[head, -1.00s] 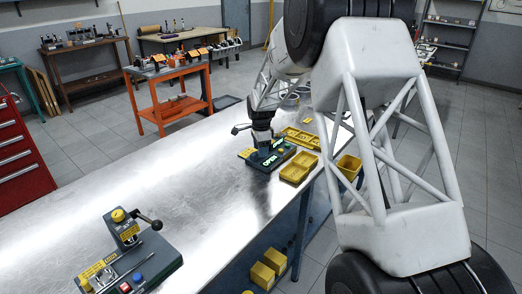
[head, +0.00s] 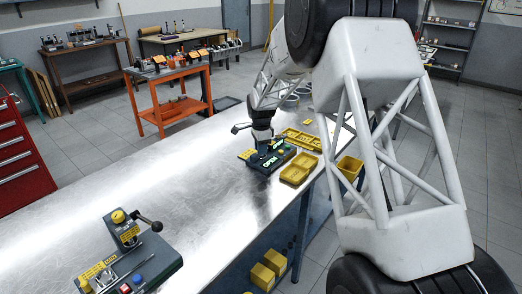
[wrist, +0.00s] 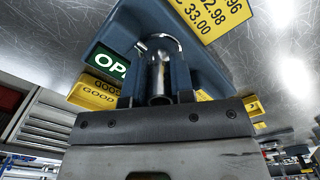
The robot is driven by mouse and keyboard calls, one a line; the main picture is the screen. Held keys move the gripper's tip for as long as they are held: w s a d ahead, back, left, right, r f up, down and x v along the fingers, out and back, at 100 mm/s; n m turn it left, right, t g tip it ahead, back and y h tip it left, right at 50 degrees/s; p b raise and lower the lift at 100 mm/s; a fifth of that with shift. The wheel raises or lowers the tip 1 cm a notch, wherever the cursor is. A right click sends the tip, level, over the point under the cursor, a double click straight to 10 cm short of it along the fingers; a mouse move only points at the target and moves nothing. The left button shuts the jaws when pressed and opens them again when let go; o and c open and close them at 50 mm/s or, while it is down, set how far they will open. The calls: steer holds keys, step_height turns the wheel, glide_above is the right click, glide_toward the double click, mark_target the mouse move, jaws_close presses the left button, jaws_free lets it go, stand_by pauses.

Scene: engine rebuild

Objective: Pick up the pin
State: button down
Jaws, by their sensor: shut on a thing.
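The pin (wrist: 157,75) is a shiny metal cylinder in the wrist view, between the two dark blue fingers of my gripper (wrist: 160,88). The gripper is shut on it. In the head view my gripper (head: 263,137) points down over a dark green gauge station (head: 258,161) with a lit OPEN sign, which also shows in the wrist view (wrist: 110,61). The pin is too small and covered to make out in the head view. I cannot tell whether its far end still touches the station.
Yellow trays (head: 298,168) lie right of the station, near the table's (head: 190,185) right edge. A lever fixture (head: 125,228) stands at the front left. The table between is clear. A yellow label plate (wrist: 212,14) is close in the wrist view.

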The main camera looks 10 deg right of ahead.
steer(key=shift+r, duration=0.5)
steer(key=shift+s+r, duration=0.15)
steer(key=shift+r, duration=0.75)
steer(key=s+d+r, duration=0.1)
steer(key=s, duration=1.4)
steer(key=shift+s+r, duration=0.2)
steer(key=shift+s, duration=0.1)
steer(key=shift+d, duration=0.15)
steer(key=s+d+f, duration=0.1)
steer(key=s+d, duration=0.3)
steer(key=d, duration=1)
steer(key=shift+s+f, duration=0.15)
steer(key=shift+f, duration=0.05)
glide_above(305, 162)
steer(key=shift+s+a+f, duration=0.1)
steer(key=shift+s+f, duration=0.05)
steer(key=shift+f, duration=0.6)
